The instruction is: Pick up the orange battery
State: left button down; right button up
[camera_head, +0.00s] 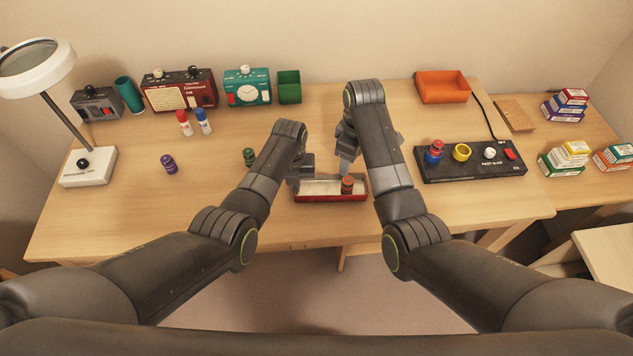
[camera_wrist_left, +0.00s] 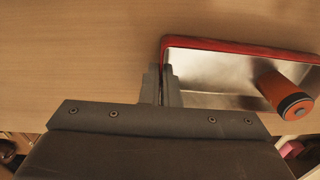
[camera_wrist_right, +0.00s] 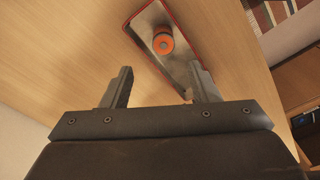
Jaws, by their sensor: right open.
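The orange battery (camera_head: 347,186) stands upright in a red-rimmed metal tray (camera_head: 318,198) at the front edge of the desk. In the left wrist view the battery (camera_wrist_left: 286,97) is orange with a dark end, near the tray's right side. My left gripper (camera_wrist_left: 161,82) has its fingers close together around the tray's left wall, away from the battery. My right gripper (camera_wrist_right: 162,84) is open and empty. In the right wrist view the battery (camera_wrist_right: 162,42) lies ahead, between the lines of its two fingers, and is not touched. The right fingertip overlaps the tray's edge in that view.
A purple battery (camera_head: 169,164) and a green battery (camera_head: 249,157) stand left of the tray. A black charger panel (camera_head: 470,164) with coloured rings is to the right. An orange bin (camera_head: 442,87), radios and a lamp (camera_head: 88,166) stand further out.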

aim_at(352, 185)
jog(key=s+d+f+t+y, duration=0.1)
jog(key=t+y, duration=0.1)
jog(key=s+d+f+t+y, duration=0.1)
jog(key=f+t+y, duration=0.1)
jog(key=t, duration=0.1)
jog(key=s+d+f+t+y, duration=0.1)
jog(key=d+f+t+y, duration=0.1)
jog(key=shift+s+f+m, duration=0.2)
jog(key=shift+s+m, duration=0.05)
jog(key=shift+m, duration=0.15)
jog(key=s+d+m+t+y, duration=0.1)
jog(key=s+d+m+t, duration=0.25)
jog(key=s, duration=0.35)
jog(key=shift+m, duration=0.55)
jog(key=shift+a+r+x, duration=0.15)
jog(key=shift+x, duration=2.85)
jog(key=shift+a+r+x, duration=0.15)
jog(key=shift+x, duration=2.8)
jog(key=c, duration=1.1)
